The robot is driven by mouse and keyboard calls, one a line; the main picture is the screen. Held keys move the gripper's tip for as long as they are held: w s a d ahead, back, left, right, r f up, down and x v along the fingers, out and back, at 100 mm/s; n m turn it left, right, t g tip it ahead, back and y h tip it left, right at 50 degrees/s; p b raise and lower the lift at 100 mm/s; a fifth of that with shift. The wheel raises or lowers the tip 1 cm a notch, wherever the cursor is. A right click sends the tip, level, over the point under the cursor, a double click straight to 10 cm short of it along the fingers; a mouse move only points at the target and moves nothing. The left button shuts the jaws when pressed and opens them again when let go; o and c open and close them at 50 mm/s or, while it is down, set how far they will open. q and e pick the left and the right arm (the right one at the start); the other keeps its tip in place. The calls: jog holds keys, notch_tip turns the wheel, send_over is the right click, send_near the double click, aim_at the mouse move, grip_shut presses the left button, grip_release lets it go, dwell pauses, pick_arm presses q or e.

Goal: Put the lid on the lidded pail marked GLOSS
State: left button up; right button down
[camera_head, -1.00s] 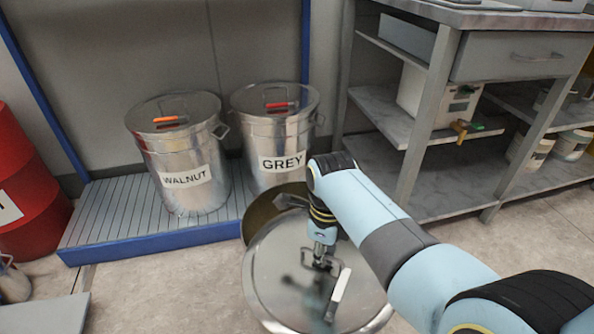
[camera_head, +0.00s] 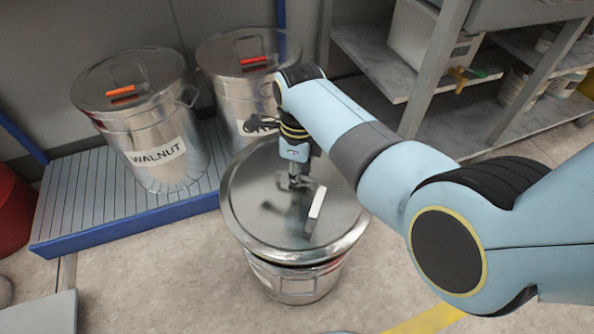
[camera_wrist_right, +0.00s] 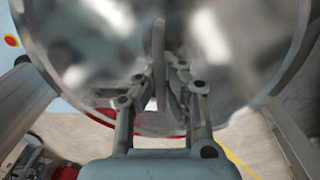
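A round silvery lid (camera_head: 250,205) with a white-sleeved handle (camera_head: 315,207) is level over a metal pail (camera_head: 300,285). A thin dark gap shows along the lid's front edge, and I cannot tell whether the lid touches the rim. The pail's label is mostly hidden under the lid, so its word cannot be read. My right gripper (camera_head: 298,180) is at the handle. In the right wrist view its fingers (camera_wrist_right: 161,90) close on the upright handle from both sides, above the shiny lid (camera_wrist_right: 90,45). My left gripper is not in view.
Lidded pails marked WALNUT (camera_head: 160,135), with an orange handle, and GREY (camera_head: 232,85), with a red handle, stand on a blue-edged slatted platform (camera_head: 85,205). A grey shelf unit (camera_head: 440,105) is at right, a red drum (camera_head: 12,210) at left. Floor in front is clear.

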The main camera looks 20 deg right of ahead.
aim_at(298, 189)
jog(key=shift+f+b, duration=1.55)
jog(key=shift+f, duration=0.6)
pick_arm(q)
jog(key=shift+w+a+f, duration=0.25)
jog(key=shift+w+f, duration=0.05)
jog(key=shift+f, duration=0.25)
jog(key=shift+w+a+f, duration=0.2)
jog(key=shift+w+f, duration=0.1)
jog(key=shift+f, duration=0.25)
pick_arm(e)
jog(key=shift+f, duration=0.35)
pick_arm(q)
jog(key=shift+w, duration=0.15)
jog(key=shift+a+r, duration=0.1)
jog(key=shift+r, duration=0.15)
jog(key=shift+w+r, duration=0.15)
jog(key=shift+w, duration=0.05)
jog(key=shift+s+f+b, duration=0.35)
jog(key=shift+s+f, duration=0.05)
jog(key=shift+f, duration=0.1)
pick_arm(e)
jog(key=shift+f, duration=0.7)
jog(key=c, duration=2)
grip_release()
jog(key=shift+c, duration=0.2)
